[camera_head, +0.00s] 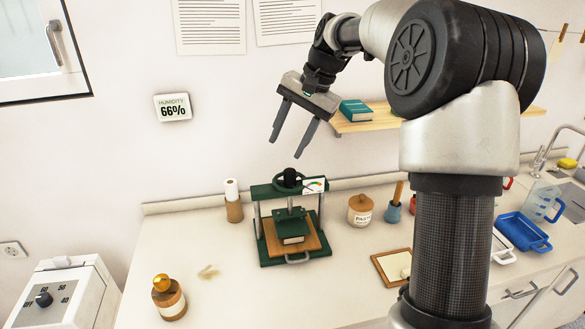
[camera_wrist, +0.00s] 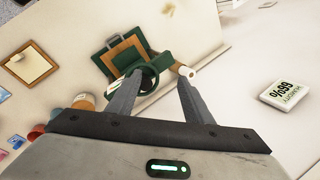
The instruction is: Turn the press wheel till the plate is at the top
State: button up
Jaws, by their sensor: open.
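The green press (camera_head: 290,220) stands on the counter against the wall, with a wooden board and a metal handle at its front.
A paper roll in a holder (camera_head: 233,200) stands left of the press, and a lidded jar (camera_head: 360,210) right of it. A gold-topped jar (camera_head: 168,298) stands front left. The counter front of the press is mostly clear.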

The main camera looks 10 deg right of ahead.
aim_at(291, 171)
notch_tip(291, 171, up, 4)
jog(key=s+n+t+h, duration=0.2)
jog(key=n+h, duration=0.2)
jog(key=n, duration=0.3)
jog(key=shift+t, duration=0.3)
jog(key=x, duration=1.1)
jog(key=d+x, duration=0.1)
jog(key=x, duration=0.5)
jog(key=shift+d+f+b, duration=0.1)
jog(key=shift+b, duration=0.2)
jog(key=c, duration=1.1)
jog(key=shift+o, duration=0.2)
jog(key=shift+r+n+p, duration=0.2)
jog(key=shift+n+p, duration=0.1)
jog(key=shift+p, duration=0.3)
jog(key=shift+d+n+y+p, duration=0.15)
jog(key=shift+n+y+p, duration=0.25)
jog(key=shift+n+p, duration=0.55)
jog(key=shift+f+n+y+p, duration=0.2)
jog(key=shift+n+y+p, duration=0.3)
jog(key=shift+n, duration=0.45)
